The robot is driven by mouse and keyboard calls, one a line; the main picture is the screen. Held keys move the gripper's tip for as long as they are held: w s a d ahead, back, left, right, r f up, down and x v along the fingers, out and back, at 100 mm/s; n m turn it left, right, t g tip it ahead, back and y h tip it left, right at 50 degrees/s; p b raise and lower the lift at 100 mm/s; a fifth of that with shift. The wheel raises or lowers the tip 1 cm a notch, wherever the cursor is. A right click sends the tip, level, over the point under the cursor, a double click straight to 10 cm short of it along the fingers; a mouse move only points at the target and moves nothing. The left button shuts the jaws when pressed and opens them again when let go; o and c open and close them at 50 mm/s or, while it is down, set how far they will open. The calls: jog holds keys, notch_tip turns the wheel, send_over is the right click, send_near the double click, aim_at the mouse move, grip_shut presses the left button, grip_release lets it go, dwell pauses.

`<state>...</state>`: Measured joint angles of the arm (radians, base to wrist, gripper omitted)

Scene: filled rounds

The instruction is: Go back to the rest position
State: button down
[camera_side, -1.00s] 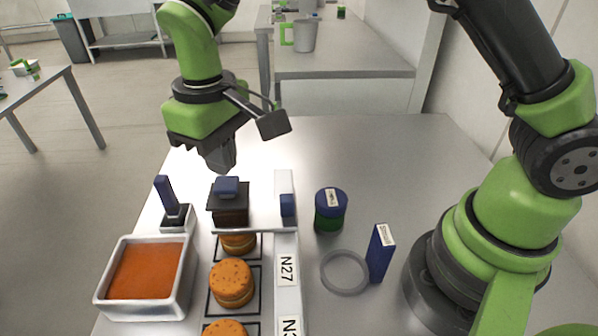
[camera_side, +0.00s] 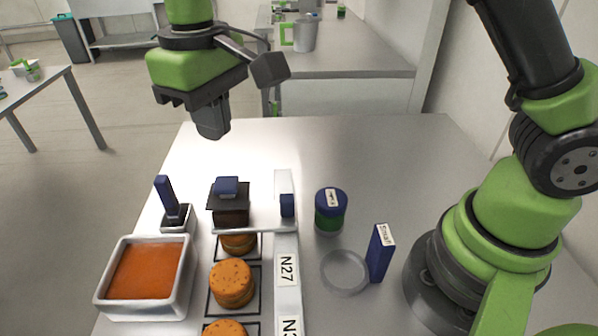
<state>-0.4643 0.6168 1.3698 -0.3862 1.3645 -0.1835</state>
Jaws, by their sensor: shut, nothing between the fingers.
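My gripper (camera_side: 212,130) hangs in the air above the far left part of the table, pointing down. Its fingers are together with nothing between them. It is clear of everything, above and behind the dark block with a blue top (camera_side: 228,200). My green and black arm runs out of the top of the view, and its base stands at the right.
On the table (camera_side: 370,165) are a white tray of orange filling (camera_side: 188,275), a blue-handled tool in a holder (camera_side: 168,192), several round orange-brown cakes (camera_side: 232,284), a rail labelled N27 (camera_side: 287,270), a blue-lidded jar (camera_side: 331,212), a ring (camera_side: 326,272) and a blue block (camera_side: 380,254). The back is clear.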

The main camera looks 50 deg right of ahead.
jog(key=shift+r, duration=0.3)
jog(key=s+d+r+m+t+y, duration=0.2)
jog(key=s+d+r+m+t, duration=0.2)
jog(key=s+d+r, duration=0.65)
jog(key=s+d+f+m+t, duration=0.2)
jog(key=s+d+m+t, duration=0.1)
jog(key=s, duration=0.4)
jog(key=shift+s, duration=0.35)
